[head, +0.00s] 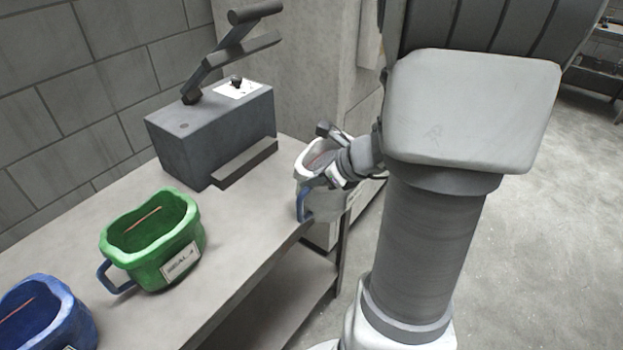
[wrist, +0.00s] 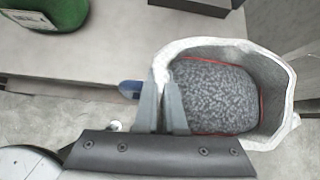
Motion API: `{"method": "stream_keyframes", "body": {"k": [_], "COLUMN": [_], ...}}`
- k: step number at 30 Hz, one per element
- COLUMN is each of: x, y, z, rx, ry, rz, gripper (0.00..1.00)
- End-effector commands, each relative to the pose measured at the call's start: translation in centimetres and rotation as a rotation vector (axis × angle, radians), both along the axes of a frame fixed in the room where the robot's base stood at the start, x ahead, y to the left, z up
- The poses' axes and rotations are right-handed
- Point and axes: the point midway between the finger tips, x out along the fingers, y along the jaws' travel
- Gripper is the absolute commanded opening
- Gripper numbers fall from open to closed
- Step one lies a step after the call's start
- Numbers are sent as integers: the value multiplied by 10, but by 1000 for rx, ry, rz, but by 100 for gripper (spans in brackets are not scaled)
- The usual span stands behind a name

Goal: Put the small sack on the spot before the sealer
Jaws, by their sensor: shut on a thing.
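A white sack (head: 330,203) with a blue handle (head: 303,204) is in my gripper at the right end of the table. In the wrist view the sack (wrist: 272,72) is open at the top, upright, with dark grey grains and a red line inside. My gripper (wrist: 162,85) is shut on its rim at the left side; it also shows in the head view (head: 335,178). The sack appears to be beyond the table's edge; whether it touches the table I cannot tell. The sealer (head: 190,150), a dark grey box with a raised lever, stands on the table, a low ledge (head: 245,163) before it.
A green sack (head: 180,250) with a label stands on the table (head: 235,225) in front of the sealer, to the left. A blue sack (head: 70,318) is farther left at the near edge. The tabletop between the green sack and the right end is clear. A wall stands behind.

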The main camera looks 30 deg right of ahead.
Motion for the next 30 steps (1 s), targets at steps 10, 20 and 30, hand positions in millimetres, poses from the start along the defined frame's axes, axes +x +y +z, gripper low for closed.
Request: {"method": "stream_keyframes", "body": {"k": [10, 20, 30], "x": [19, 50, 82], "y": [7, 20, 33], "z": [1, 1, 0], "rx": [-2, -3, -2], "ry": [-4, -4, -4], "rz": [2, 3, 4], "gripper": [0, 0, 0]}}
